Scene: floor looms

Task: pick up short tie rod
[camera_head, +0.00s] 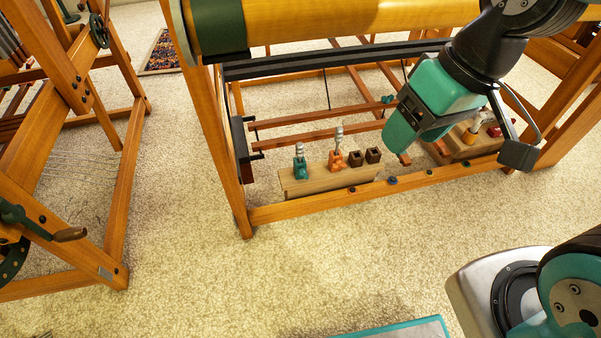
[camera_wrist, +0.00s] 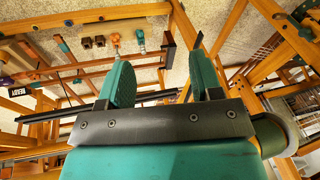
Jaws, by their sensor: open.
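I cannot tell for certain which part is the short tie rod. My gripper (camera_head: 402,138) is above and right of this block. In the wrist view my gripper (camera_wrist: 161,62) has its two teal fingers apart, with nothing held between them. The orange fitting (camera_wrist: 115,40) and the brown blocks (camera_wrist: 93,42) show beyond the left finger.
A long black bar (camera_head: 335,62) crosses the loom under a yellow roller (camera_head: 330,18). A second wooden block (camera_head: 470,150) with small fittings stands right of my gripper. Another wooden loom (camera_head: 110,150) stands at left. The carpet (camera_head: 230,285) in front is mostly clear.

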